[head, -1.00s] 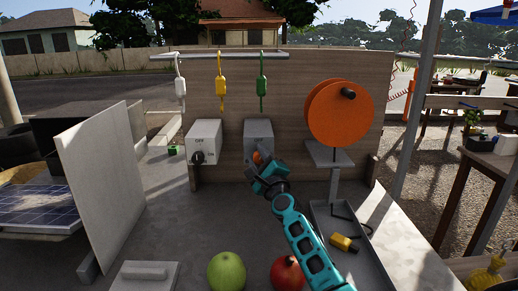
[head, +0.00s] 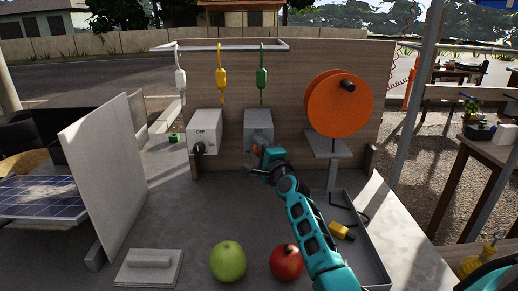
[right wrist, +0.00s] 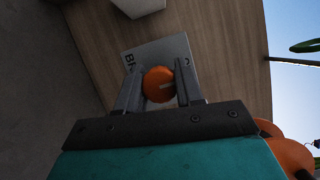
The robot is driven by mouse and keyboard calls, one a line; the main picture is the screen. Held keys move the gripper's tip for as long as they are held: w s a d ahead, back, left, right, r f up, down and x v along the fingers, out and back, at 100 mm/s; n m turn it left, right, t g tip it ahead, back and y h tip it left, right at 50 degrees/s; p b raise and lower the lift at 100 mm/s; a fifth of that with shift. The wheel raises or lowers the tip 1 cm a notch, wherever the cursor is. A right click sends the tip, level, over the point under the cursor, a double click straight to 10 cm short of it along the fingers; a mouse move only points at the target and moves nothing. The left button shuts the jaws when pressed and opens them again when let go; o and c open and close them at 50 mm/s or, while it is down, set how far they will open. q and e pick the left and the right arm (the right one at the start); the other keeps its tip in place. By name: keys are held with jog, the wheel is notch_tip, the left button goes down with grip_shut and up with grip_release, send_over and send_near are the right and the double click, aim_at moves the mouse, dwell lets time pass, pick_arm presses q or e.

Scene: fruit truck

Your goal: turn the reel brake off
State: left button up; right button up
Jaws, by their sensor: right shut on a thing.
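The brake box (head: 258,117) is a grey box on the wooden back panel, left of the orange reel (head: 338,103). In the right wrist view its plate (right wrist: 160,53) shows the letters "BR", the rest being covered. An orange round knob (right wrist: 159,84) with a pale line across it sits at the box. My right gripper (head: 261,152) reaches it from the front, and in the right wrist view its two fingers are shut on the knob, one on each side. My left gripper is not in view.
A white switch box (head: 204,122) marked OFF and ON, with a black knob, is to the left. White, yellow and green plugs hang above. A green apple (head: 228,261), a red fruit (head: 286,262) and a tray (head: 372,250) with a yellow piece are in front.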

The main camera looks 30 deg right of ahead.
jog(key=shift+r, duration=0.1)
jog(key=o, duration=1)
jog(key=shift+s, duration=0.15)
jog(key=s, duration=0.4)
jog(key=s+a, duration=0.1)
jog(key=s, duration=0.3)
jog(key=s+a+f, duration=0.1)
jog(key=s, duration=0.3)
jog(key=shift+s, duration=0.2)
jog(key=shift+a+f, duration=0.1)
